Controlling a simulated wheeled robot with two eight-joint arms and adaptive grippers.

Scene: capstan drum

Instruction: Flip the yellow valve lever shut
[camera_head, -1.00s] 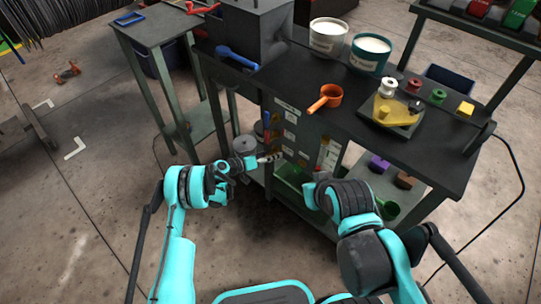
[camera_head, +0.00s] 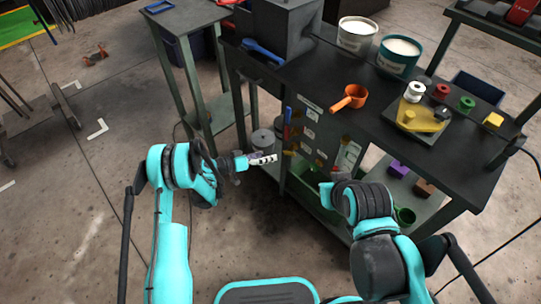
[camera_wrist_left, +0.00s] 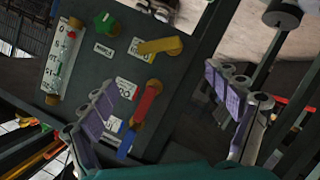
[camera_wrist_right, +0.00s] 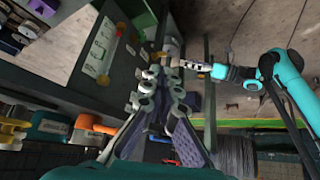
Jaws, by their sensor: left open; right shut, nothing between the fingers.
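The yellow valve lever (camera_wrist_left: 160,45) sits on the dark panel (camera_wrist_left: 75,70) under the bench, lying roughly crosswise in the left wrist view. A red lever (camera_wrist_left: 147,102) and a blue lever (camera_wrist_left: 127,145) are on the same panel. My left gripper (camera_wrist_left: 160,80) is open and empty, its fingers spread apart over the panel and not touching the yellow lever. In the head view my left gripper (camera_head: 263,159) is in front of the panel's left edge. My right gripper (camera_wrist_right: 168,78) is shut and empty near the panel; in the head view its arm mostly hides it.
A green knob (camera_wrist_left: 104,22) and a labelled gauge strip (camera_wrist_left: 62,65) are on the panel. Green bins sit below.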

